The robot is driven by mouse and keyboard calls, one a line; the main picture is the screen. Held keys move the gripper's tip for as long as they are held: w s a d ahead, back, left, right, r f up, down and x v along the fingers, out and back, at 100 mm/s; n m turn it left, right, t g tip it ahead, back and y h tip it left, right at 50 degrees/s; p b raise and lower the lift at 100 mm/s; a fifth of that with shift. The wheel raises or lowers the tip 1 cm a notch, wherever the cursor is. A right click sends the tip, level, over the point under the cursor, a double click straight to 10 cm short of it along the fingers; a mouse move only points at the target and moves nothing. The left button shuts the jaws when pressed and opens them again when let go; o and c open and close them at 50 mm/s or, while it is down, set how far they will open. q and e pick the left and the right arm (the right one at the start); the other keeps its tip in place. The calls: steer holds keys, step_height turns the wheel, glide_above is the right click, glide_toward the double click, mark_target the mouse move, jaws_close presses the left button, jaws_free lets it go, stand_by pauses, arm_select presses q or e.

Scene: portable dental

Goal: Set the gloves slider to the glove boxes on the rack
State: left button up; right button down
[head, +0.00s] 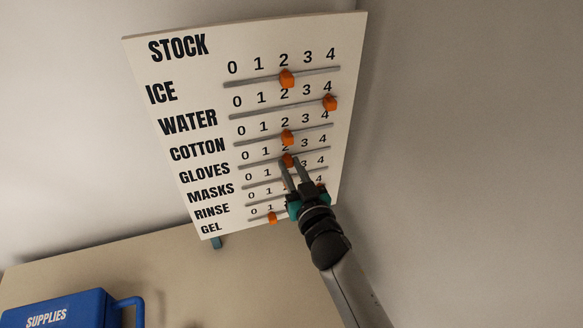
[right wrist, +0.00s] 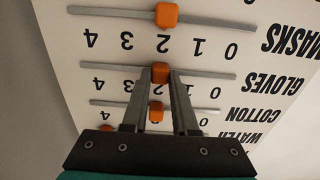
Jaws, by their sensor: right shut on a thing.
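The white STOCK board (head: 135,60) hangs tilted in the head view, with labelled rows numbered 0 to 4. The gloves slider's orange knob (head: 288,160) sits about at 2 on its track. It also shows in the right wrist view (right wrist: 160,72), where the board appears upside down. My right gripper (head: 290,165) is shut on this knob, a finger on each side. The fingers partly hide the gloves numbers and the rows below. Neither the rack nor any glove boxes are in view. My left gripper is not in view.
The cotton knob (head: 288,138) is close above at 2; the masks knob (right wrist: 166,14) is close below, about at 2. The water knob (head: 330,102) is at 4. A blue SUPPLIES case (head: 60,312) is at lower left. A grey wall is right of the board.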

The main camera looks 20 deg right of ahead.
mark_target(305, 153)
stand_by(0.6)
steer(key=d+p, duration=0.1)
steer(key=d, duration=0.3)
steer(key=shift+w+d, duration=0.1)
steer(key=shift+d, duration=0.25)
steer(key=shift+a, duration=0.1)
steer(key=c, duration=0.7)
jaws_free()
steer(key=s, duration=1)
steer(key=s+b, duration=0.1)
steer(key=s, duration=0.4)
steer(key=shift+s+d, duration=0.15)
steer(key=shift+d, duration=0.15)
